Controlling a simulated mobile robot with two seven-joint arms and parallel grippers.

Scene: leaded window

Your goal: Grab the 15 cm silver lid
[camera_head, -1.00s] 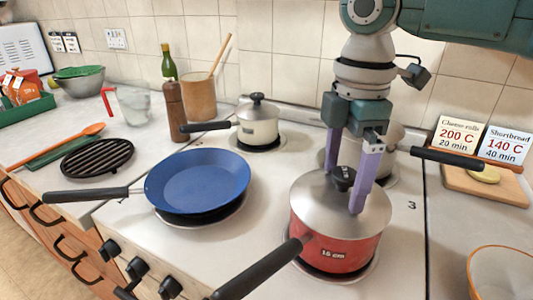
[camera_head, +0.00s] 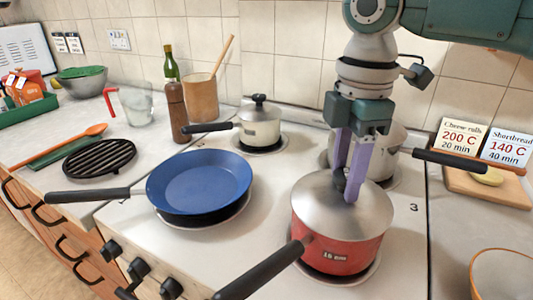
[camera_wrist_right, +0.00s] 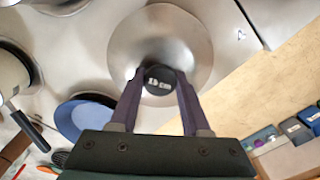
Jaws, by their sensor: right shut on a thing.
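The silver lid (camera_head: 320,205) sits on a red saucepan (camera_head: 336,243) marked "15 cm" at the front right of the hob. Its black knob shows in the right wrist view (camera_wrist_right: 159,80) with "15 cm" on it. My right gripper (camera_head: 347,192) comes down from above and is shut on this knob, one purple finger on each side. The lid still rests on the pan's rim as far as I can tell. My left gripper is not in view.
A blue frying pan (camera_head: 199,182) stands left of the red saucepan. A cream lidded pot (camera_head: 259,127) and another pot (camera_head: 386,155) stand behind. The red saucepan's black handle (camera_head: 262,271) points front left.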

